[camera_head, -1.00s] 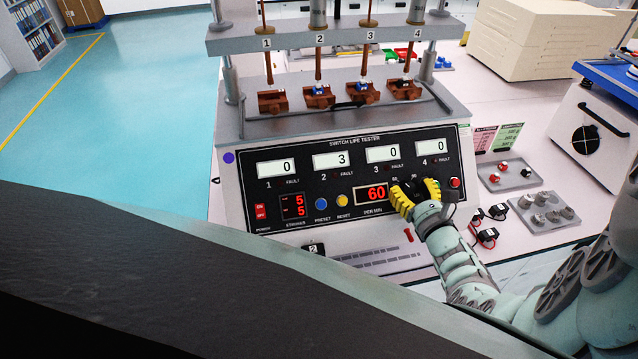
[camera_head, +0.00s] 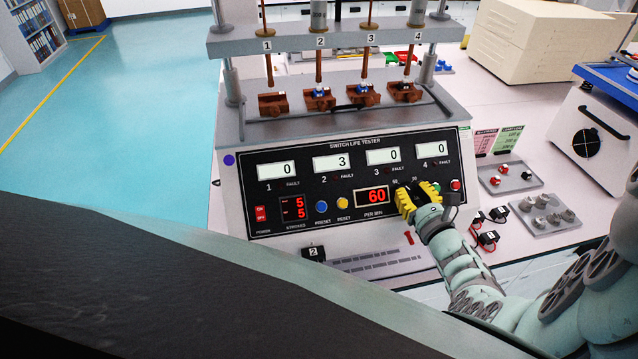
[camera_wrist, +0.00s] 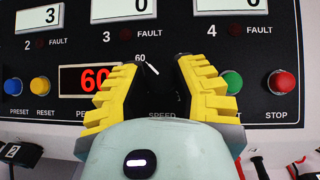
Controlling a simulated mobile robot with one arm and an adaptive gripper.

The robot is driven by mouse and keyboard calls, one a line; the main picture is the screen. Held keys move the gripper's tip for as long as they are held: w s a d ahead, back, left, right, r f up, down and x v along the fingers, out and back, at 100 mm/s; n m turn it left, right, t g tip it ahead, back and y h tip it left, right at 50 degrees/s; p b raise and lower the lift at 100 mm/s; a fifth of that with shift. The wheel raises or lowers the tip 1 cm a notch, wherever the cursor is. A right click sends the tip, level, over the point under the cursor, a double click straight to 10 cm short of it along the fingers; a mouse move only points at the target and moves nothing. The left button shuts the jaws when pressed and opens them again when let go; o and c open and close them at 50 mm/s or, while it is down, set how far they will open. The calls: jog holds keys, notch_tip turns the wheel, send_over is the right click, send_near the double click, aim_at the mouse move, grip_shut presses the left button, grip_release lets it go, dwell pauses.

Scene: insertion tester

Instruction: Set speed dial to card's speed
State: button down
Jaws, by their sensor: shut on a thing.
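The speed dial (camera_wrist: 154,72) is a black knob with a white pointer line, above the SPEED label in the wrist view. Its pointer leans up and left, near the 60 mark. My gripper (camera_head: 418,196) has yellow ridged fingers on either side of the dial and is shut on it. The fingers and palm hide much of the dial and its scale. The red PER MIN display (camera_head: 372,196) reads 60. A pink card (camera_head: 485,141) and a green card (camera_head: 509,138) stand right of the tester; their print is too small to read.
The switch life tester (camera_head: 345,260) fills the middle. Close to my gripper are a green button (camera_wrist: 231,82) and a red STOP button (camera_wrist: 281,81) on the right. Blue PRESET (camera_head: 321,205) and yellow RESET (camera_head: 343,202) buttons are on the left.

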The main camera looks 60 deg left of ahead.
jog(key=c, duration=0.6)
grip_release()
jog(key=shift+a, duration=0.1)
jog(key=shift+c, duration=0.2)
jog(key=v, duration=1.2)
jog(key=shift+r, duration=0.1)
